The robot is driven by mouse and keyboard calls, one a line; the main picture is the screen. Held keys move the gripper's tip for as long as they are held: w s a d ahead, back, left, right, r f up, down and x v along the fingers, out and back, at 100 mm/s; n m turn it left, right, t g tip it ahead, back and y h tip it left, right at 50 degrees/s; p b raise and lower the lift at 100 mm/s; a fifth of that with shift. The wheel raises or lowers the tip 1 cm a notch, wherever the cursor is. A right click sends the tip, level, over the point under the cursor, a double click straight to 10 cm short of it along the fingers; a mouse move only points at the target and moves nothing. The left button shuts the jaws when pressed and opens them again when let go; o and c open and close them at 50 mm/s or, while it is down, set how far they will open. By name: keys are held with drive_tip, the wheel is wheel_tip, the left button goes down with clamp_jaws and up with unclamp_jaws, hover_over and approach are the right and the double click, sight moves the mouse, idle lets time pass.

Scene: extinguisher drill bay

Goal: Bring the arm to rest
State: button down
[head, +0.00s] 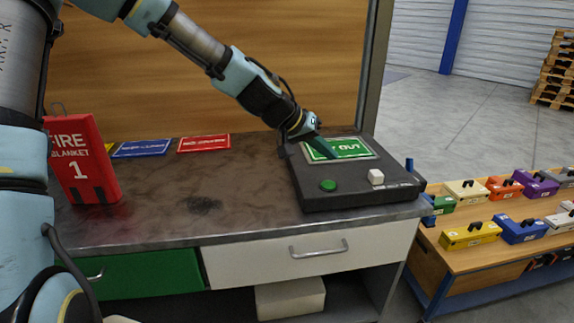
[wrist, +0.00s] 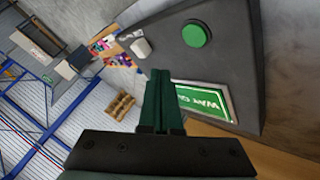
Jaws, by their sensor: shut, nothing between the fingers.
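My gripper (head: 321,148) is shut and empty, at the end of my arm reaching over the dark control box on the bench. Its closed fingers also show in the wrist view (wrist: 161,85). In the head view the fingertips overlap the left part of the green sign panel (head: 352,149), hiding some of its lettering. Whether they touch the panel I cannot tell. The control box (head: 342,195) has a round green button (head: 328,185) and a white switch (head: 376,177). In the wrist view the green button (wrist: 196,33) and the panel (wrist: 205,100) lie beside the fingers.
A red fire blanket pack (head: 82,158) stands at the bench's left. Blue (head: 142,148) and red (head: 204,143) plates lie at the back. A lower table (head: 490,258) with several coloured boxes stands at right. The bench middle is clear. Open floor (head: 470,110) lies behind.

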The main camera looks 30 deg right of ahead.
drive_tip(key=w+a+f+n+t+y, duration=0.1)
drive_tip(key=w+a+f+n+y, duration=0.2)
drive_tip(key=a, duration=1)
drive_tip(key=w+a+f+n+t+y, duration=0.15)
drive_tip(key=w+a, duration=0.35)
drive_tip(key=a, duration=0.7)
drive_tip(key=s+a+r+n+y, duration=0.1)
drive_tip(key=s+a+n+y, duration=0.1)
drive_tip(key=a, duration=0.9)
drive_tip(key=s+a+r+n+y, duration=0.2)
drive_tip(key=a+n, duration=0.1)
drive_tip(key=a, duration=0.9)
drive_tip(key=shift+t, duration=0.35)
